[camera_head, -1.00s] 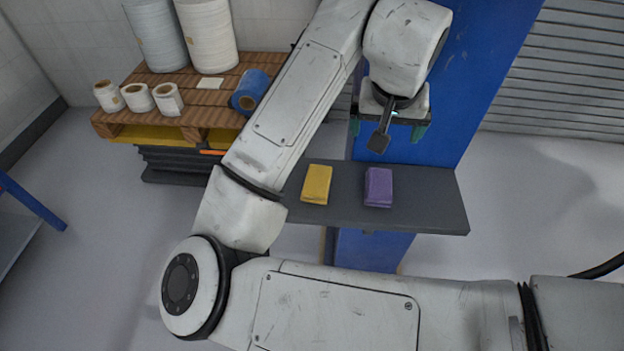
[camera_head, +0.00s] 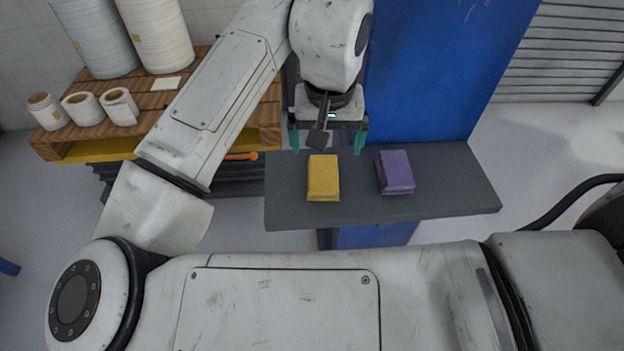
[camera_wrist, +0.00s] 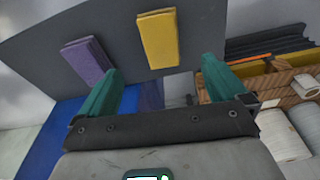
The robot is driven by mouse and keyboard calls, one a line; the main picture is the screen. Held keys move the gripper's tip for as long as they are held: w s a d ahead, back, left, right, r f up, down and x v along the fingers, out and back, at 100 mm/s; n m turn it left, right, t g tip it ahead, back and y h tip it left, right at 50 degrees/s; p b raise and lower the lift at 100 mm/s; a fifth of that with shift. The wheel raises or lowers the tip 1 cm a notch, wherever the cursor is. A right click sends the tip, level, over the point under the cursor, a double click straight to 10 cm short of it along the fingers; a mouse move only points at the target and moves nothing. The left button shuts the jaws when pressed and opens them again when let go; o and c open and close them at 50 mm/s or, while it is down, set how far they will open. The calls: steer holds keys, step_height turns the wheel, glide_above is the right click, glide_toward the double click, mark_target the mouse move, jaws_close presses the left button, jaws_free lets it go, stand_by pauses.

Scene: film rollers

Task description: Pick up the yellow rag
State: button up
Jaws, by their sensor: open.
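The yellow rag (camera_head: 323,176) is a folded block lying flat on a dark grey shelf (camera_head: 450,185), left of a folded purple rag (camera_head: 396,171). In the wrist view the yellow rag (camera_wrist: 158,39) lies ahead of the fingers, roughly between their lines, and the purple rag (camera_wrist: 87,60) is left of it. My gripper (camera_head: 327,150) has two green fingers spread wide, with nothing between them. It is just behind the yellow rag in the head view and apart from it. The wrist view shows the open gripper (camera_wrist: 160,78) too.
A blue panel (camera_head: 440,70) rises behind the shelf. At the left, a wooden pallet (camera_head: 75,142) carries white film rolls (camera_head: 85,108). A black cable (camera_head: 570,205) curves at the right. The shelf right of the purple rag is bare.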

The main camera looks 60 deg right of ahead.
mark_target(323, 173)
steer(key=f, duration=0.3)
steer(key=w+d+f+p, duration=0.1)
steer(key=f, duration=0.6)
steer(key=shift+w+d+f, duration=0.15)
steer(key=shift+d+f, duration=0.25)
steer(key=shift+c, duration=0.2)
steer(key=c, duration=1.1)
steer(key=shift+r, duration=0.15)
steer(key=shift+r, duration=0.55)
steer(key=s+r, duration=0.4)
steer(key=s+a+r, duration=0.1)
steer(key=s+r, duration=0.2)
steer(key=s, duration=0.2)
steer(key=s+a+r+b, duration=0.1)
steer(key=s+r, duration=0.3)
steer(key=shift+s+a+r, duration=0.2)
steer(key=shift+s+r, duration=0.15)
steer(key=shift+s, duration=0.05)
